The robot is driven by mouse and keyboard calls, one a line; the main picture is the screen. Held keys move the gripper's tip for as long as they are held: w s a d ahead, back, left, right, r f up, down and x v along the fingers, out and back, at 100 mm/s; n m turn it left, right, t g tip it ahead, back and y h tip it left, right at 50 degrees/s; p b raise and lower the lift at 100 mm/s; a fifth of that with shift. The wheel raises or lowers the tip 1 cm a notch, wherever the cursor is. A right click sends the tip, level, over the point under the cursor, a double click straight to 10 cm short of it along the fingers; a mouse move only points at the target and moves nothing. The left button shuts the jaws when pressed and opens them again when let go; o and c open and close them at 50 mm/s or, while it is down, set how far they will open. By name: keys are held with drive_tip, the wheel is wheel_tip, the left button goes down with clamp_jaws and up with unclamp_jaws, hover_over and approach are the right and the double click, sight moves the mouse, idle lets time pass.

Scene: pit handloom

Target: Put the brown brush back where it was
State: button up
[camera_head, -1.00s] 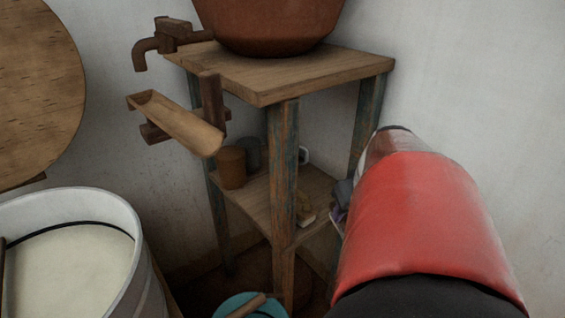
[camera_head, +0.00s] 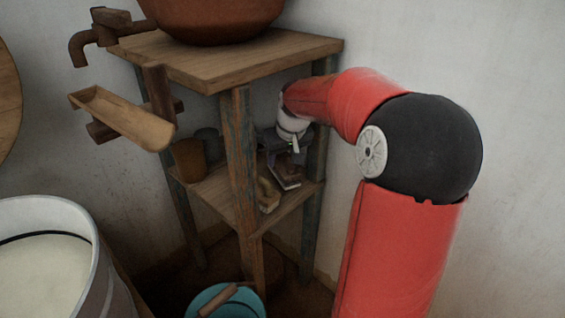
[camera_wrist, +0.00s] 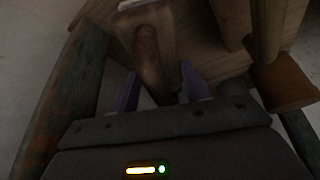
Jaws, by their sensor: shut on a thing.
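My gripper (camera_head: 279,152) reaches in over the lower shelf of the wooden stand (camera_head: 215,196). It is shut on the brown brush (camera_head: 287,177), which hangs just below the fingers near the right back of the shelf. In the wrist view the brush (camera_wrist: 149,58) lies between the two purple fingers of my gripper (camera_wrist: 162,92). I cannot tell whether the brush touches the shelf. A lighter tan brush (camera_head: 267,193) rests on the shelf to its left, nearer the front edge.
A brown cup (camera_head: 188,159) and a grey cup (camera_head: 208,142) stand at the shelf's left. The stand's front leg (camera_head: 242,150) and top board (camera_head: 225,62) bound the space. A teal bucket (camera_head: 225,301) stands below. A large white-lined tub (camera_head: 92,250) is at lower left.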

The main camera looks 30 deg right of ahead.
drive_tip(key=shift+f, duration=0.95)
drive_tip(key=o, duration=1.1)
drive_tip(key=shift+c, duration=0.2)
drive_tip(key=s+r, duration=0.2)
drive_tip(key=r, duration=0.1)
drive_tip(key=shift+s+p, duration=0.15)
drive_tip(key=shift+p, duration=0.15)
drive_tip(key=s+a, duration=0.1)
drive_tip(key=s, duration=1)
drive_tip(key=shift+w+f, duration=0.1)
